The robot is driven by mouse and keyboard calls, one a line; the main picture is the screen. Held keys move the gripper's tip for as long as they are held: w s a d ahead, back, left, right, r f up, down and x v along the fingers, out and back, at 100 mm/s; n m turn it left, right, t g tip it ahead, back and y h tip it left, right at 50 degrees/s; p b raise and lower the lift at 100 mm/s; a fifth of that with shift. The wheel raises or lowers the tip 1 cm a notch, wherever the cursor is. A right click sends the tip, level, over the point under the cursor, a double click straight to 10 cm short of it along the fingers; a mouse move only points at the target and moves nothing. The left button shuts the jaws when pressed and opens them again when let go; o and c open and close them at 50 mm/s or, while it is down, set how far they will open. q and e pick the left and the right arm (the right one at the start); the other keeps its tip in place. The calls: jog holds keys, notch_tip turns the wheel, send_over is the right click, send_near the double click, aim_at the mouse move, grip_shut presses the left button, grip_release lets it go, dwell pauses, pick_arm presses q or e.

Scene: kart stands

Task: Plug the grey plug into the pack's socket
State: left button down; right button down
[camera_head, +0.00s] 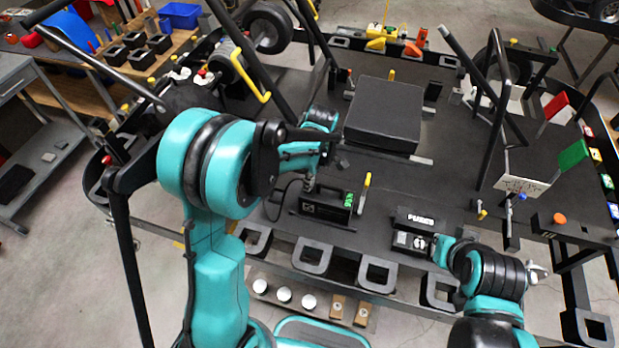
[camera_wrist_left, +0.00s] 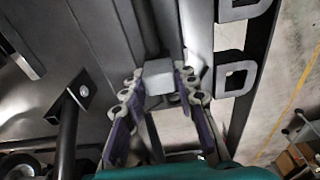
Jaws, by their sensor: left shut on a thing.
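My left gripper (camera_head: 312,178) is over the middle-left of the kart deck in the head view. In the left wrist view its two fingers (camera_wrist_left: 160,88) are shut on the small pale grey plug (camera_wrist_left: 158,74). A thin dark cable loops near it in the head view. To the right lies a dark box with white lettering (camera_head: 413,219). Which of these is the pack, I cannot tell; the socket is not clear. My right gripper (camera_head: 428,243) is beside the lettered box, its jaws unclear.
A large dark block (camera_head: 383,116) stands behind on the deck (camera_head: 375,195). Grey square loops (camera_head: 312,256) line the front edge. A white panel (camera_head: 520,186) and black bars stand at the right. The deck between the two smaller boxes is clear.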

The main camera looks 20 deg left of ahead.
pick_arm(q)
jog(key=shift+f, duration=0.2)
jog(key=c, duration=1.1)
grip_release()
jog(key=shift+r, duration=0.15)
notch_tip(320, 180, up, 12)
jog(key=d, duration=0.1)
jog(key=shift+d, duration=0.2)
jog(key=shift+f, duration=0.2)
